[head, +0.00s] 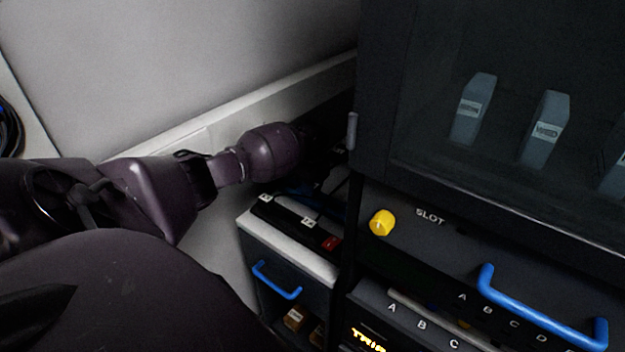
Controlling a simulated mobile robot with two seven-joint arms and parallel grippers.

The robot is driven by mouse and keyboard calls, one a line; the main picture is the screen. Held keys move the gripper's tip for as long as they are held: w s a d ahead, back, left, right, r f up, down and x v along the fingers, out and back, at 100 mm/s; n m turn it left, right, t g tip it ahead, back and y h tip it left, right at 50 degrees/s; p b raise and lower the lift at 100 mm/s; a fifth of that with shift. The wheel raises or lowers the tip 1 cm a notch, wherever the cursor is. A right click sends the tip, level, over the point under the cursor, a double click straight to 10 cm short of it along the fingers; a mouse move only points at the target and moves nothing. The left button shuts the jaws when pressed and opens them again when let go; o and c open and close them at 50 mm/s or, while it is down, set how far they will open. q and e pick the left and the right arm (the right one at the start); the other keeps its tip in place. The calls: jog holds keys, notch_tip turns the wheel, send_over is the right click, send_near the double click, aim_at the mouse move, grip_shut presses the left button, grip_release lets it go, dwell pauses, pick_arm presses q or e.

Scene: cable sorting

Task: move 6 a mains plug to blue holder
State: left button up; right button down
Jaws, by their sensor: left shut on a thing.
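My left arm reaches in from the left, and my left gripper (330,160) is in deep shadow beside the dark cabinet. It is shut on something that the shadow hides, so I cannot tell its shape. Below it, a black power strip (288,221) with white labels and a red switch (331,243) lies on a white-topped unit (262,230). Dark bluish shapes behind the strip are too dim to name. I cannot clearly make out a mains plug or a blue holder. My right gripper is not in view.
The dark cabinet (440,190) has a glass front with grey labelled blocks (543,128) inside. A yellow knob (382,222) and a blue handle (540,312) stick out below. The low unit has another blue handle (277,281). A pale wall (180,60) stands behind my arm.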

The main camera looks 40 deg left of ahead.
pick_arm(q)
jog(key=shift+f, duration=0.35)
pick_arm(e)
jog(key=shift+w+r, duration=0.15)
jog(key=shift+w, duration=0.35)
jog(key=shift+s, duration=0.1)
pick_arm(q)
jog(key=o, duration=0.8)
jog(key=shift+o, duration=1.1)
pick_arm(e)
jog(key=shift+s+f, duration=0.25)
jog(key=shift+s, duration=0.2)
pick_arm(q)
jog(key=o, duration=0.5)
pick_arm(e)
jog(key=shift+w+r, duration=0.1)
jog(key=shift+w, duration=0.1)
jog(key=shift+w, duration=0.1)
